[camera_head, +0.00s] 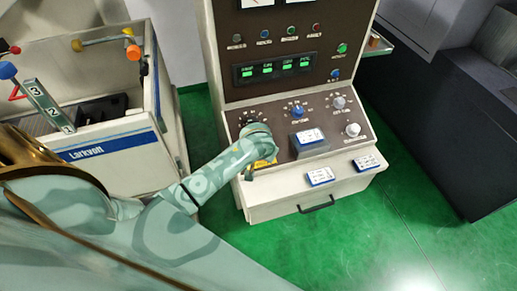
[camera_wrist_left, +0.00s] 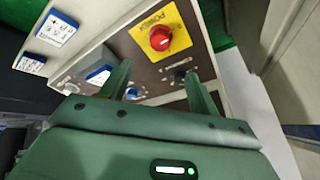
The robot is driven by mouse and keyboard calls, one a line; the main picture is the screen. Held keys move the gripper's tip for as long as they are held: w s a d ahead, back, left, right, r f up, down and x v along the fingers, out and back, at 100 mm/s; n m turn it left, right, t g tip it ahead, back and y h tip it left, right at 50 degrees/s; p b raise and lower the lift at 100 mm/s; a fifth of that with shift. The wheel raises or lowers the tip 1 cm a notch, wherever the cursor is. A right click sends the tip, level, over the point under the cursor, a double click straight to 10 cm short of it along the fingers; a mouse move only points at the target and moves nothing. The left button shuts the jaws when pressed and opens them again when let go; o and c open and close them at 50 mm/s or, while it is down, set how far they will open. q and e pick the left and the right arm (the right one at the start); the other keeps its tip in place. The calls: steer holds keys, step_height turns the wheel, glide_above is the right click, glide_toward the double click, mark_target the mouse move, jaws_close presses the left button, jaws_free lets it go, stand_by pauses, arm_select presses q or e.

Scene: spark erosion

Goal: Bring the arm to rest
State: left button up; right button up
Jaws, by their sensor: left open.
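My left arm (camera_head: 215,172) reaches in from the left of the head view, and its hand (camera_head: 258,143) is over the lower left of the machine's sloped control panel. The hand hides its own fingers there. In the left wrist view my left gripper (camera_wrist_left: 158,74) is open, with its fingers apart and nothing held between them. Past the fingers are a red push button (camera_wrist_left: 160,38) on a yellow plate (camera_wrist_left: 180,21), a blue knob (camera_wrist_left: 132,92) and a dark knob (camera_wrist_left: 180,72). I cannot tell whether a finger touches the panel. My right gripper is not in view.
The control cabinet (camera_head: 222,62) has lit green displays (camera_head: 273,69), knobs and a drawer handle (camera_head: 317,205). A dark cabinet (camera_head: 440,125) stands right. Green floor (camera_head: 370,235) is clear in front.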

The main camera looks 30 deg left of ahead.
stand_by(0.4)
arm_select(q)
steer(key=s+r+m+t+y, duration=0.1)
steer(key=s+r+m, duration=0.35)
steer(key=s, duration=0.55)
steer(key=s+r+m+t, duration=0.1)
steer(key=s+r+m, duration=0.4)
steer(key=s, duration=0.5)
steer(key=s+d+f+n+g+h+b, duration=0.15)
steer(key=f+b, duration=0.65)
steer(key=f, duration=1.2)
steer(key=s+d+f+g+h+b, duration=0.15)
steer(key=f+b, duration=0.65)
steer(key=f, duration=1.2)
steer(key=s+f+n+g+b, duration=0.1)
steer(key=s+f+b, duration=0.6)
steer(key=f, duration=0.8)
steer(key=s+f+n+g+h+b, duration=0.1)
steer(key=s+f+b, duration=0.6)
steer(key=s+f, duration=0.7)
step_height(320, 180, down, 2)
steer(key=shift+s+d+f+n+g+b, duration=0.25)
steer(key=shift+d+n+g+b, duration=0.15)
steer(key=shift+n+g, duration=0.35)
